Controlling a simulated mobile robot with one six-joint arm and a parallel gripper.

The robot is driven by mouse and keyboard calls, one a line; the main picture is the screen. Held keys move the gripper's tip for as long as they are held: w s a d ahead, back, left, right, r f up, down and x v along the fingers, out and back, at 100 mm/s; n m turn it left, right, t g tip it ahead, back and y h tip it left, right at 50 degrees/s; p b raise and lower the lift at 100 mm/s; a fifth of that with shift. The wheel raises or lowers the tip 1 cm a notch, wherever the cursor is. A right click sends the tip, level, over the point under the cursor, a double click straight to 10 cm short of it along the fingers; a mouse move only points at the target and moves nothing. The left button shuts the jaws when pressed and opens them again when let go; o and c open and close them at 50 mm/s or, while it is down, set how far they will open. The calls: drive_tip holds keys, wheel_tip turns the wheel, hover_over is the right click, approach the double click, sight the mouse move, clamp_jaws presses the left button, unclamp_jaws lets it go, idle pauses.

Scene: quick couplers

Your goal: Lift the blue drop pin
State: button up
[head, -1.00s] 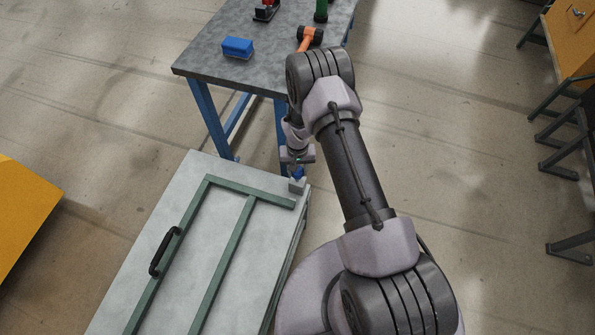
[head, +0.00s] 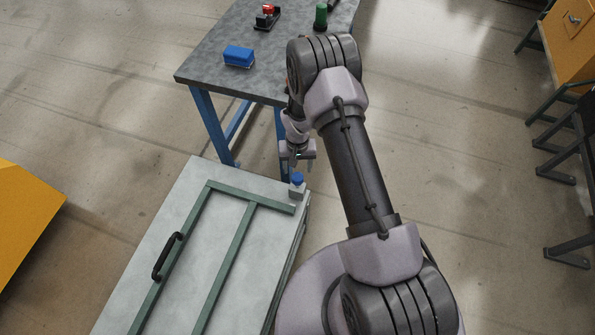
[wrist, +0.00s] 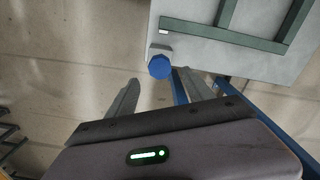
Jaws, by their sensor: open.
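The blue drop pin (head: 297,179) stands on a small grey block (head: 297,193) at the far right corner of the pale panel with a green frame. In the wrist view the pin's round blue head (wrist: 159,67) shows just beyond the fingertips, near the panel corner. My gripper (head: 299,158) is open and empty, just past the pin in the head view and apart from it. In the wrist view its two fingers (wrist: 158,84) are spread, with the blue head between and ahead of their tips. The pin's shaft is hidden.
The pale panel (head: 182,224) carries a green frame (head: 228,265) and a black handle (head: 167,257). Behind it stands a grey-topped bench (head: 208,66) on blue legs, with a blue block (head: 239,57), a red and black item (head: 267,17) and a green item (head: 321,16).

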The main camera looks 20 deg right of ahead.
sight(298, 176)
wheel_tip(298, 176, up, 11)
drive_tip(key=p, duration=0.2)
drive_tip(key=shift+p, duration=0.35)
